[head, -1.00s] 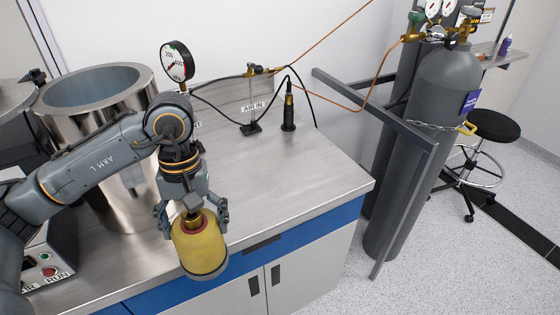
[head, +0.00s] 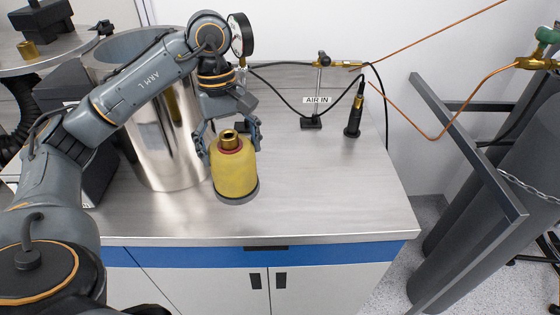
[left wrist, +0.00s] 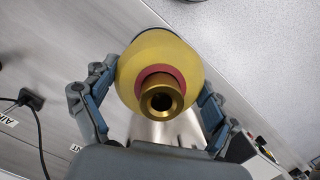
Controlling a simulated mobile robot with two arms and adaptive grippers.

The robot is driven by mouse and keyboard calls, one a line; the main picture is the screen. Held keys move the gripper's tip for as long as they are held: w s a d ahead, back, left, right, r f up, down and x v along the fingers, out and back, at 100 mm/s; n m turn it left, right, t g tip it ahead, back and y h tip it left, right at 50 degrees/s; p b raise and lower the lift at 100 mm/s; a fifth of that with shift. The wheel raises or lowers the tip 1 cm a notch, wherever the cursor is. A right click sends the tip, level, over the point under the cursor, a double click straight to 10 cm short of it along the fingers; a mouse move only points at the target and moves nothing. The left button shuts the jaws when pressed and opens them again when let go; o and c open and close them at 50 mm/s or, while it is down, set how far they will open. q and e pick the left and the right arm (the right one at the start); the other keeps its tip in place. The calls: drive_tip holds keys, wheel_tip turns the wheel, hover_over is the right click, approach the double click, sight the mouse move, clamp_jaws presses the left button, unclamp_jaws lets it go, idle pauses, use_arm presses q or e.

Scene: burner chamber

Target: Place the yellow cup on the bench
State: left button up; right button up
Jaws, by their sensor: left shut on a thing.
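The yellow cup (head: 234,172) has a brass neck and a red ring on top. My left gripper (head: 230,150) is shut on it, with a finger on each side near its top. The cup is upright or nearly so, over the front middle of the bench (head: 330,195). Whether its base touches the bench top is hard to tell. In the left wrist view the cup (left wrist: 180,65) sits between the two fingers, its brass neck facing the camera. My right gripper is not in view.
A shiny steel chamber (head: 165,140) stands left of the cup. A pressure gauge (head: 240,35), an AIR IN sign (head: 317,100) and a black torch-like tool (head: 353,115) are behind.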

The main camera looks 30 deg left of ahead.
use_arm(q)
drive_tip(key=w+f+p, duration=0.6)
drive_tip(key=w+f, duration=0.5)
drive_tip(key=shift+f, duration=0.25)
drive_tip(key=shift+d, duration=0.1)
drive_tip(key=shift+f, duration=0.15)
drive_tip(key=o, duration=1.6)
drive_tip(key=shift+c, duration=0.2)
drive_tip(key=shift+o, duration=0.4)
drive_tip(key=shift+s, duration=0.15)
